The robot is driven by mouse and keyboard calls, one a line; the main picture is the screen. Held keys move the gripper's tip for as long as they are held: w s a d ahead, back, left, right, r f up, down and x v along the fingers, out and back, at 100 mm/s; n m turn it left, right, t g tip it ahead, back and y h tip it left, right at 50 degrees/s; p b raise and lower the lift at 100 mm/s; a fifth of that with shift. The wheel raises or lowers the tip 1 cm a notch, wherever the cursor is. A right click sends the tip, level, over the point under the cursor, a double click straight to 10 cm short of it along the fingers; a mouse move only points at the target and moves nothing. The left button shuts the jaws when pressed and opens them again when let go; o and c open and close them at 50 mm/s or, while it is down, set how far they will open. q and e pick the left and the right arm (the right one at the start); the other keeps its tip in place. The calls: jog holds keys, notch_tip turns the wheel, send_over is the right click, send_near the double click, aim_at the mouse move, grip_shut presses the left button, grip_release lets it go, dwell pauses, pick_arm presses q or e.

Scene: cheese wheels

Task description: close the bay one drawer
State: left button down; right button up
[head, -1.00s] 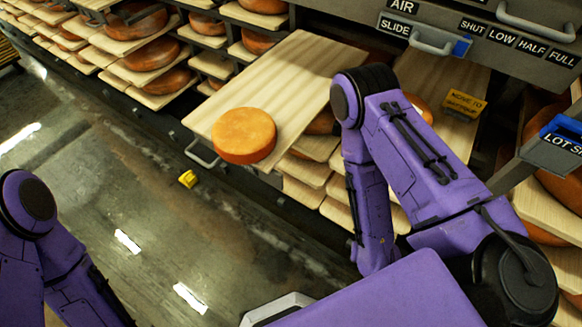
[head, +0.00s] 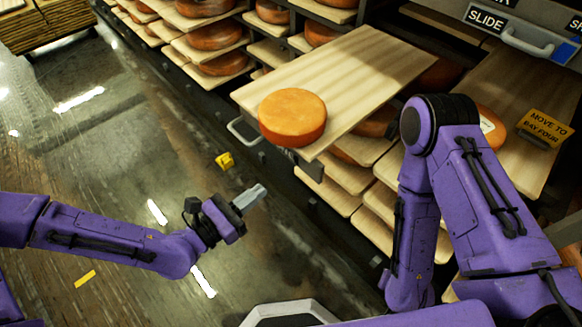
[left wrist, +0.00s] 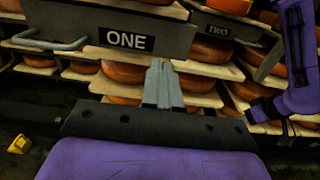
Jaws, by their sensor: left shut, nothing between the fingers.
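The bay one drawer (head: 345,75) is pulled out from the rack, a pale wooden board with an orange cheese wheel (head: 292,117) near its front end. Its metal handle (head: 241,131) is at the front left. In the left wrist view the dark drawer front (left wrist: 170,35) carries a "ONE" label (left wrist: 126,39), with the handle (left wrist: 45,43) to its left. My left gripper (head: 250,197) is shut and empty, in front of and apart from the drawer front. In the wrist view its fingertips (left wrist: 160,68) appear just below and right of the label. My right gripper is out of view.
My right arm (head: 480,190) stands close to the right of the drawer. Another board with a cheese wheel (head: 490,126) and a yellow "MOVE TO BAY FOUR" sign (head: 544,127) is behind it. A small yellow object (head: 225,161) lies on the open floor.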

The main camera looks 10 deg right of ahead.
aim_at(301, 161)
pick_arm(q)
jog(key=p+x, duration=0.1)
jog(key=x, duration=0.9)
jog(key=shift+d, duration=0.1)
jog(key=shift+w+d, duration=0.35)
jog(key=shift+d, duration=0.05)
jog(key=shift+f, duration=0.1)
